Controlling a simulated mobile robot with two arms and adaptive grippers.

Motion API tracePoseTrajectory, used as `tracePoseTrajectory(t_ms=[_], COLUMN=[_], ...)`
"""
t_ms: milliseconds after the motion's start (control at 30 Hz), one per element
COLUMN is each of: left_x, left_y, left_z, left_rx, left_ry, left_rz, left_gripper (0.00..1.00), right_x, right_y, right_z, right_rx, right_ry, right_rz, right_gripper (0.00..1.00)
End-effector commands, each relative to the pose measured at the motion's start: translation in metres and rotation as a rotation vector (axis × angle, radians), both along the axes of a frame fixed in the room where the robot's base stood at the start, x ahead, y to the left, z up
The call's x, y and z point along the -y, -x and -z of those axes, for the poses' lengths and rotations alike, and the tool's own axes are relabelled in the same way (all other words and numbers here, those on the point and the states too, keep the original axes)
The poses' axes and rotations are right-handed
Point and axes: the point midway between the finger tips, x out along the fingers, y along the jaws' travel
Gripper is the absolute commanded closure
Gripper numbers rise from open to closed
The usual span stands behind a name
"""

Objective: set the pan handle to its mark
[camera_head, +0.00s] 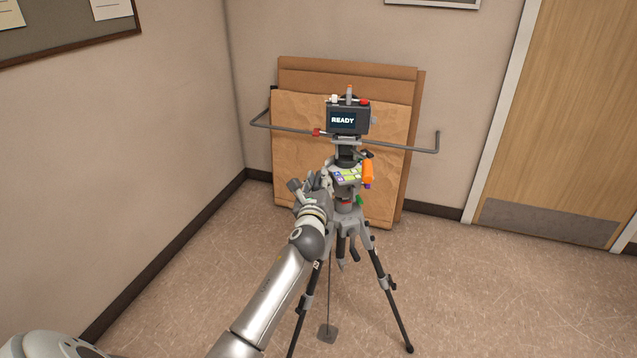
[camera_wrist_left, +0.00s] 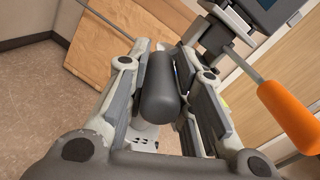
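A tripod head (camera_head: 347,172) stands in the middle of the head view, with a dark box (camera_head: 348,119) on top reading "READY". In the left wrist view a dark grey cylindrical handle (camera_wrist_left: 158,92), which looks like the pan handle, lies between the fingers of my left gripper (camera_wrist_left: 162,60). The fingers stand on either side of it, with gaps showing; they look open. In the head view my left gripper (camera_head: 312,186) is at the left side of the tripod head. An orange grip (camera_head: 368,173) sticks out at the right. No mark can be made out. My right gripper is out of view.
A thin bent grey bar (camera_head: 395,147) crosses behind the tripod head. Brown boards (camera_head: 300,150) lean on the wall behind. The tripod legs (camera_head: 386,285) spread over the floor. A wooden door (camera_head: 570,110) is at the right. Floor on the right is clear.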

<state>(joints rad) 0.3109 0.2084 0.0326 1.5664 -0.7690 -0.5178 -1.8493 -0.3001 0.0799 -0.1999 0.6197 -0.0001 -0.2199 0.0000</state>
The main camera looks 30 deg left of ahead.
Motion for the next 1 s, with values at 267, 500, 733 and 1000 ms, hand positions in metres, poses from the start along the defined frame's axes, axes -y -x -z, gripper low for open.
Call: tracePoseTrajectory(t_ms=[267,500,733,1000], left_x=[0.000,0.001,0.011,0.034], left_y=[0.000,0.002,0.023,0.069], left_z=[0.000,0.001,0.001,0.002], left_rx=[-0.001,-0.001,-0.001,-0.003], left_ry=[0.000,0.000,-0.002,-0.001], left_rz=[0.000,0.000,0.001,0.002], left_gripper=[0.56,0.56,0.56,0.56], right_x=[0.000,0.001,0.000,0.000], right_y=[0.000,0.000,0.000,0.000], right_z=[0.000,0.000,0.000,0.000], right_rx=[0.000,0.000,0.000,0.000], right_ry=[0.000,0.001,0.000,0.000], right_rz=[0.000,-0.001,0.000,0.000], right_gripper=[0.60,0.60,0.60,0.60])
